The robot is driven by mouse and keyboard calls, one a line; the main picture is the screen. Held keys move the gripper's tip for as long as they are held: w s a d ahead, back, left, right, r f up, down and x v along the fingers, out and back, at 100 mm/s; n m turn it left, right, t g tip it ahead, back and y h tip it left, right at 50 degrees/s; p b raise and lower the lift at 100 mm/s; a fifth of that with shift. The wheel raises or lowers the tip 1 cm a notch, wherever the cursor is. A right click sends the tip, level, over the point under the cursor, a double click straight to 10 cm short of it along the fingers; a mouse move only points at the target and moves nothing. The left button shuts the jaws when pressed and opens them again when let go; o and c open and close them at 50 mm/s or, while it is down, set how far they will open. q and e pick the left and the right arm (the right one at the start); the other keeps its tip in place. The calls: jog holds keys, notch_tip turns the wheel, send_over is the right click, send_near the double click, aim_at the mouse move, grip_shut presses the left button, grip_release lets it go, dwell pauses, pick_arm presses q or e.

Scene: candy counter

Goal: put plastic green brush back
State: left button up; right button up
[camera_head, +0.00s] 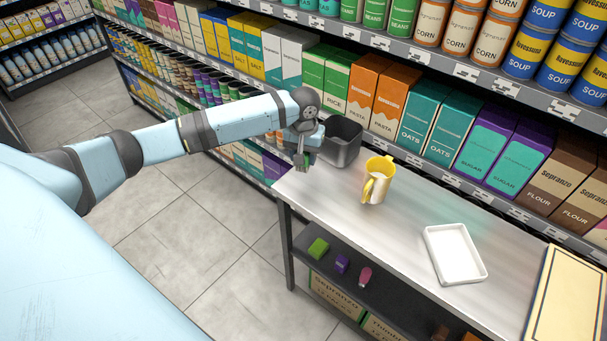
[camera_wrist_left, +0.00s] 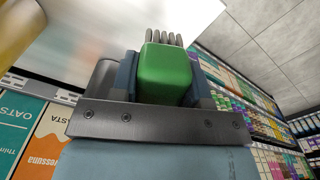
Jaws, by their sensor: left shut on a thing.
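The green plastic brush (camera_wrist_left: 165,74) is between the fingers of my left gripper (camera_wrist_left: 166,88) in the left wrist view, with its grey bristles pointing away from the gripper. In the head view my left gripper (camera_head: 303,158) is shut on it at the back left end of the metal counter (camera_head: 395,235). There the brush is mostly hidden by the gripper. A dark grey open container (camera_head: 342,143) stands on the counter just right of the gripper. The inside bottom of the container cannot be seen. My right gripper is not in view.
A yellow and white pitcher (camera_head: 377,183) stands right of the container. A white tray (camera_head: 455,252) lies farther right, near a cream board (camera_head: 568,300). The shelf under the counter holds a green item (camera_head: 318,248), a purple item (camera_head: 342,264) and a pink item (camera_head: 365,275). Stocked shelves line the back.

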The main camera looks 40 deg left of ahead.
pick_arm(q)
notch_tip(320, 180, down, 7)
jog(key=shift+f, duration=0.2)
dwell(0.3)
jog(key=o, duration=0.8)
jog(key=shift+f, duration=0.15)
jog(key=shift+o, duration=0.2)
